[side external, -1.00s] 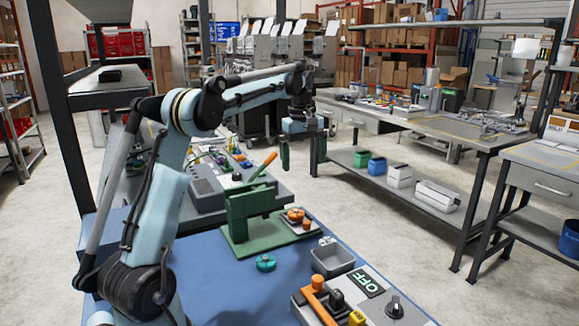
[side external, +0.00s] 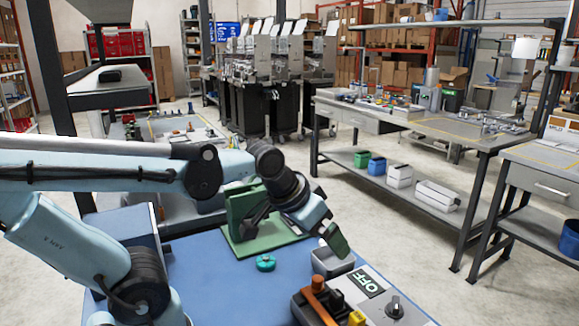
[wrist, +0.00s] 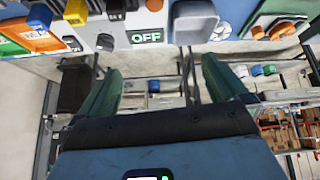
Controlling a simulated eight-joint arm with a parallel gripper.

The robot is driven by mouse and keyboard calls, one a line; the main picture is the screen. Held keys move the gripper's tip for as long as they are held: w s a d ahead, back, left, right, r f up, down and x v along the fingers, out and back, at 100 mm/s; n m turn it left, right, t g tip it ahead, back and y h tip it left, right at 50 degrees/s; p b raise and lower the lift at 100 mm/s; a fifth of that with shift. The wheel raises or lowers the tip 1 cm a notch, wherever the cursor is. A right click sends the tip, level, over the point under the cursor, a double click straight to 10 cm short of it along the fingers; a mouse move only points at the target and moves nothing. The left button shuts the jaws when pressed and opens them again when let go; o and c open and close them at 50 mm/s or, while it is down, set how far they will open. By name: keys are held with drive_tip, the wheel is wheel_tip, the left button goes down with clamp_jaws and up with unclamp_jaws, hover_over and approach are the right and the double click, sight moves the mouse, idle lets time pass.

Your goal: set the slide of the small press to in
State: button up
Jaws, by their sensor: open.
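The small green press (side external: 240,208) stands on its green base (side external: 243,247) on the blue bench; my wrist covers its lever and slide in the side view. In the wrist view, a grey plate with orange pieces (wrist: 281,29), apparently the slide, shows at the top right beside the green base edge. I cannot tell whether it is in or out. My gripper (side external: 335,240) points down to the right, over the grey bin area in front of the press. In the wrist view my gripper (wrist: 160,82) is open, with nothing between its green fingers.
A grey bin (side external: 327,262) sits close below my gripper. A control panel with an OFF sign (side external: 368,283), a black knob (side external: 394,307) and an orange handle (side external: 317,283) stands at the front right. A teal disc (side external: 265,263) lies on the otherwise fairly clear blue bench.

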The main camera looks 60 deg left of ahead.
drive_tip(key=shift+s+d+f+m, duration=0.65)
drive_tip(key=shift+s+f, duration=0.1)
drive_tip(key=shift+f, duration=0.1)
drive_tip(key=shift+c, duration=1.7)
drive_tip(key=w+a+r+n, duration=0.1)
drive_tip(key=w+a, duration=0.1)
drive_tip(key=w+a+r+n+g, duration=0.1)
drive_tip(key=w+a+r+n, duration=0.1)
drive_tip(key=shift+w+a+r, duration=0.1)
drive_tip(key=shift+w+r, duration=0.05)
drive_tip(key=c, duration=0.9)
drive_tip(key=shift+o, duration=0.2)
drive_tip(key=w+a+f+n+g, duration=0.25)
drive_tip(key=w+a+n, duration=0.25)
drive_tip(key=a, duration=0.5)
drive_tip(key=w+a+f+n+g, duration=0.1)
drive_tip(key=w+a+n+g, duration=0.3)
drive_tip(key=a, duration=0.6)
drive_tip(key=shift+n+t, duration=0.25)
drive_tip(key=shift+t, duration=0.1)
wheel_tip(320, 180, down, 11)
drive_tip(key=shift+a+f, duration=0.1)
drive_tip(key=shift+f, duration=0.1)
drive_tip(key=shift+c, duration=0.2)
clamp_jaws()
